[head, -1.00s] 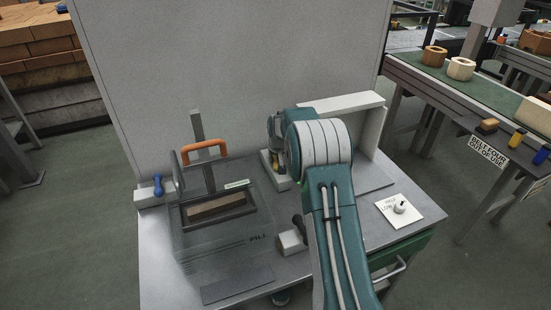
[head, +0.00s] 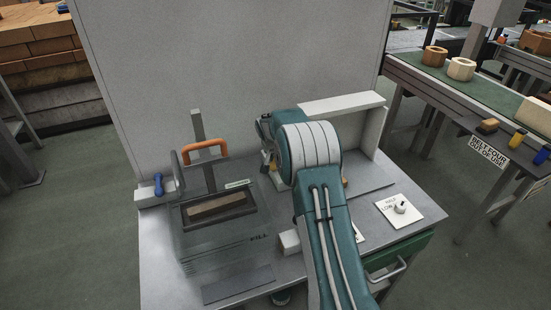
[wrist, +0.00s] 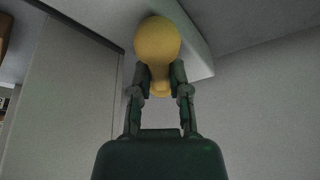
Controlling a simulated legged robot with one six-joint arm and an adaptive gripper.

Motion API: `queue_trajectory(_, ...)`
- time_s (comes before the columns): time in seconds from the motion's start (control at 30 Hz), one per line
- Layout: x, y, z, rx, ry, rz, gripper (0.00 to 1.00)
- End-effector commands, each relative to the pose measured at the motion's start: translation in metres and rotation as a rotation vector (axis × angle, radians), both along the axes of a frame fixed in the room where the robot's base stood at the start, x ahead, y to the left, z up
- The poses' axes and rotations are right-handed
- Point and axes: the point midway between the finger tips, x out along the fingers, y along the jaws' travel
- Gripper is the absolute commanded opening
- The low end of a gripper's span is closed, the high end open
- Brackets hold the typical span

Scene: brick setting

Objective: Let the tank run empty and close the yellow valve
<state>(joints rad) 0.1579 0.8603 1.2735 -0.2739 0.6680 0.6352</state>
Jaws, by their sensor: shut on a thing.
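The yellow valve's rounded handle (wrist: 157,42) shows in the wrist view between the two fingertips. My gripper (wrist: 164,78) is shut on its narrow neck. In the head view my arm hides most of this valve, and only a bit of yellow (head: 273,164) shows at the arm's left edge. The clear tank (head: 205,250), marked with a fill label, stands at the left of the bench. A dark frame with a tan strip lies in its top. I cannot tell the water level.
A blue valve handle (head: 158,184) stands on a block left of the tank. An orange handle (head: 204,150) rises behind the tank. A pale block (head: 289,242) sits between tank and arm. A white plate with a knob (head: 400,208) lies at the right. A tall grey panel (head: 230,70) stands behind.

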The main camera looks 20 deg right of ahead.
Motion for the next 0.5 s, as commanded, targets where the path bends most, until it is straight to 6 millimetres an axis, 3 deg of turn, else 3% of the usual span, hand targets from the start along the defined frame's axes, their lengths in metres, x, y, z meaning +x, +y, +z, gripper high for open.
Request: queue_trajectory(0.5,0.0029,0.0042,-0.0023,0.001,0.002,-0.490,0.00)
